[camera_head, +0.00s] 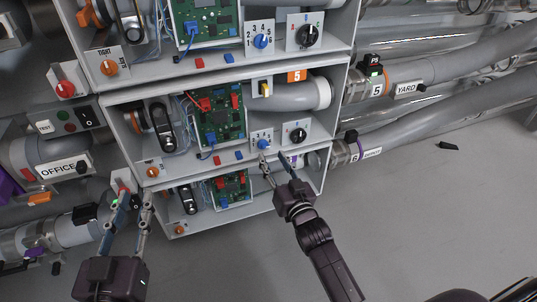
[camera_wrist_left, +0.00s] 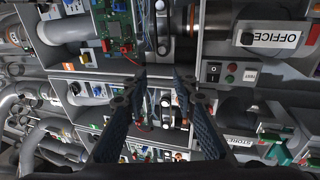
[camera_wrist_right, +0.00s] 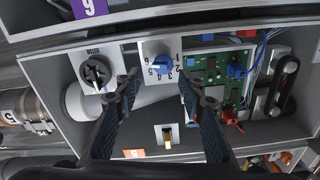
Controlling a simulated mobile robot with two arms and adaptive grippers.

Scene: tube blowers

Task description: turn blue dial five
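The blue dial (camera_head: 263,144) of box five is on a white plate numbered 1 to 6, low in the middle box, which bears an orange 5 label (camera_head: 296,76). In the right wrist view the dial (camera_wrist_right: 163,65) appears upside down between the spread fingertips. I cannot tell which number it points at. My right gripper (camera_head: 273,158) is open and empty just below the dial; its right wrist view (camera_wrist_right: 159,74) shows no contact that I can make out. My left gripper (camera_head: 134,192) is open and empty at the lower left, away from the dial.
A black dial (camera_head: 297,132) is right of the blue dial; a green circuit board (camera_head: 222,118) is left. A yellow switch (camera_head: 265,88) is above. Another blue dial (camera_head: 261,41) is in the upper box.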

